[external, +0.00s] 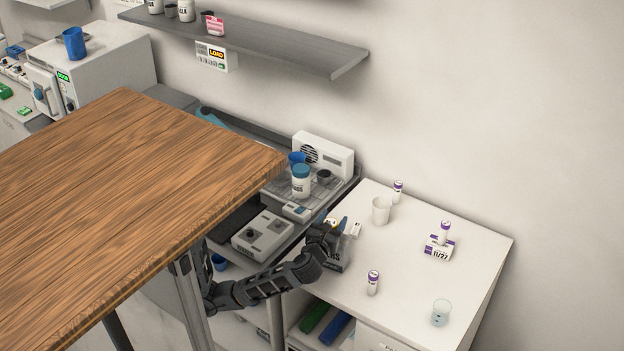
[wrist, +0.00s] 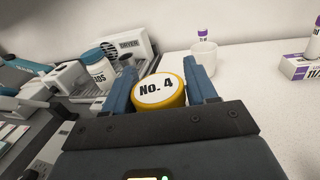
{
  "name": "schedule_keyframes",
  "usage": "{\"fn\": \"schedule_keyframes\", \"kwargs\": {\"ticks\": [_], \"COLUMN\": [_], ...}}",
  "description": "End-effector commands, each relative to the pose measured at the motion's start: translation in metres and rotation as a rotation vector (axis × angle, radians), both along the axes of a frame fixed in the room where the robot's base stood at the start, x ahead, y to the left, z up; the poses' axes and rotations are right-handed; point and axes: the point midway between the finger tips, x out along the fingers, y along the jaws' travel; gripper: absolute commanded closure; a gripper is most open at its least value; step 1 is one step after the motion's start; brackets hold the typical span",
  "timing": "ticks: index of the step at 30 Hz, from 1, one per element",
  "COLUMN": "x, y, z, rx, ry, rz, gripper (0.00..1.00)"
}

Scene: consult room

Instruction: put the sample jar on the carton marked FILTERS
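A jar with a yellow rim and a white lid marked "No. 4" (wrist: 160,90), which I take as the sample jar, sits between the two fingers of my gripper (wrist: 162,88). The fingers lie against both its sides. In the external view my gripper (external: 336,226) is at the left edge of the white counter, and the jar is mostly hidden there. A dark carton (external: 340,262) with lettering ending in "RS" shows just below the gripper, partly covered by my arm. I cannot tell whether the jar touches the carton.
A white cup (external: 381,210) stands behind the gripper. Purple-capped vials (external: 373,283), a small box marked 11/27 (external: 438,248) and a glass beaker (external: 440,313) stand to the right. A blue-lidded bottle (external: 301,182) and devices are at left. A wooden tabletop (external: 130,190) fills the foreground.

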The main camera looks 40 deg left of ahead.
Motion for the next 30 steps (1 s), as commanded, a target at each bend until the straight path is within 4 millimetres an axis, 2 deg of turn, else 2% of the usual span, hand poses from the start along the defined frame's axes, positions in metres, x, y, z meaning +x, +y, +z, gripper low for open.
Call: {"fn": "schedule_keyframes", "kwargs": {"ticks": [1, 5, 14, 16, 20, 30], "x": [0.0, 0.0, 0.0, -0.005, -0.024, -0.09], "y": [0.0, 0.0, 0.0, -0.002, -0.006, -0.022], "z": [0.0, 0.0, 0.002, 0.003, 0.002, 0.002], "rx": [0.0, 0.0, -0.002, 0.0, 0.001, -0.001], "ry": [0.0, 0.0, -0.001, 0.0, 0.001, 0.0], "rz": [0.0, 0.0, 0.0, -0.002, -0.003, -0.003], "gripper": [0.38, 0.26, 0.25, 0.25, 0.25, 0.25]}}
